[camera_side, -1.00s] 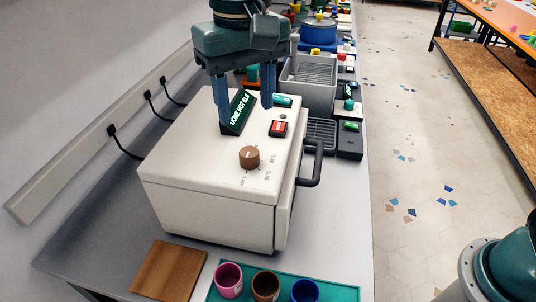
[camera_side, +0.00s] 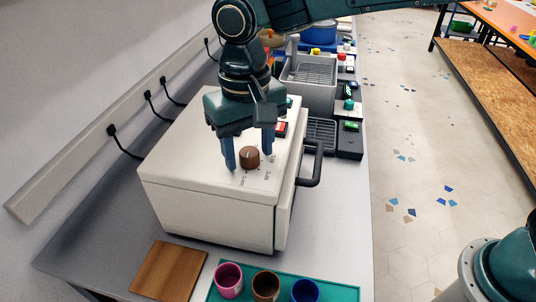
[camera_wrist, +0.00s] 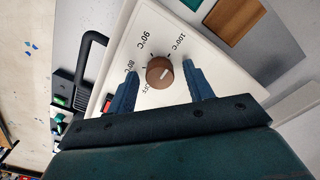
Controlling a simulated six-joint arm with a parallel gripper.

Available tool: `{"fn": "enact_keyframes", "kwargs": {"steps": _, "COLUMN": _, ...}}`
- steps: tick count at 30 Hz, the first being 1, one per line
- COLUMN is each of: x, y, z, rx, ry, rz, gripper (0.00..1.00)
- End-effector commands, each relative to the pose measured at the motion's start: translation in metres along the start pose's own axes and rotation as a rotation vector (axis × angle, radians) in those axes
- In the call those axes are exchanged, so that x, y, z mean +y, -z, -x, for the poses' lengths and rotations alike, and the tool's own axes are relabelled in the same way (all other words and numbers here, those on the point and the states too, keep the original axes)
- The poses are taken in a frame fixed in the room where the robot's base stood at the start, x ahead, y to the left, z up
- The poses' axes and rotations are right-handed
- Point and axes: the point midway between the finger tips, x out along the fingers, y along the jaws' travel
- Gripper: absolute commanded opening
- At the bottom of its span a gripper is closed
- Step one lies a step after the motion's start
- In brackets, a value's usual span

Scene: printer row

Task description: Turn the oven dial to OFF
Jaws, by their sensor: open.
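The oven (camera_side: 205,207) is a white box with a black handle (camera_side: 312,165) on its right side. Its brown round dial (camera_side: 249,157) sits on the top face, with temperature marks around it. My gripper (camera_side: 250,166) is open and points down, with one blue finger on either side of the dial. In the wrist view the fingers (camera_wrist: 164,82) stand apart from the dial, with a gap on both sides.
A red switch (camera_side: 281,129) lies on the oven top behind my gripper. A teal tray (camera_side: 330,291) with pink, brown and blue cups and a wooden board (camera_side: 168,270) lie in front. A grey basket (camera_side: 309,90) stands behind.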

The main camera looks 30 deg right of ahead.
Motion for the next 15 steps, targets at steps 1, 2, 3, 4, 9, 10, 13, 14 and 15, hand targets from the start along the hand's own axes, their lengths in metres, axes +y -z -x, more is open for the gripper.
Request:
{"fn": "enact_keyframes", "kwargs": {"steps": 1, "x": 0.0, "y": 0.0, "z": 0.0, "rx": 0.0, "ry": 0.0, "rz": 0.0, "gripper": 0.52}}
{"fn": "enact_keyframes", "kwargs": {"steps": 2, "x": 0.0, "y": 0.0, "z": 0.0, "rx": 0.0, "ry": 0.0, "rz": 0.0, "gripper": 0.52}}
{"fn": "enact_keyframes", "kwargs": {"steps": 3, "x": 0.0, "y": 0.0, "z": 0.0, "rx": 0.0, "ry": 0.0, "rz": 0.0, "gripper": 0.48}}
{"fn": "enact_keyframes", "kwargs": {"steps": 4, "x": 0.0, "y": -0.0001, "z": 0.0001, "rx": 0.0, "ry": 0.0, "rz": 0.0, "gripper": 0.42}}
{"fn": "enact_keyframes", "kwargs": {"steps": 9, "x": 0.0001, "y": -0.0001, "z": 0.0002, "rx": 0.0, "ry": 0.0, "rz": 0.0, "gripper": 0.08}}
{"fn": "enact_keyframes", "kwargs": {"steps": 10, "x": 0.0001, "y": -0.0001, "z": 0.0003, "rx": 0.0, "ry": 0.0, "rz": 0.0, "gripper": 0.07}}
{"fn": "enact_keyframes", "kwargs": {"steps": 13, "x": 0.0001, "y": -0.0001, "z": 0.0004, "rx": 0.0, "ry": 0.0, "rz": 0.001, "gripper": 0.07}}
{"fn": "enact_keyframes", "kwargs": {"steps": 14, "x": 0.0001, "y": -0.0001, "z": 0.0004, "rx": 0.0, "ry": 0.0, "rz": 0.002, "gripper": 0.07}}
{"fn": "enact_keyframes", "kwargs": {"steps": 15, "x": 0.0, "y": -0.0001, "z": 0.0004, "rx": 0.0, "ry": 0.0, "rz": 0.004, "gripper": 0.07}}
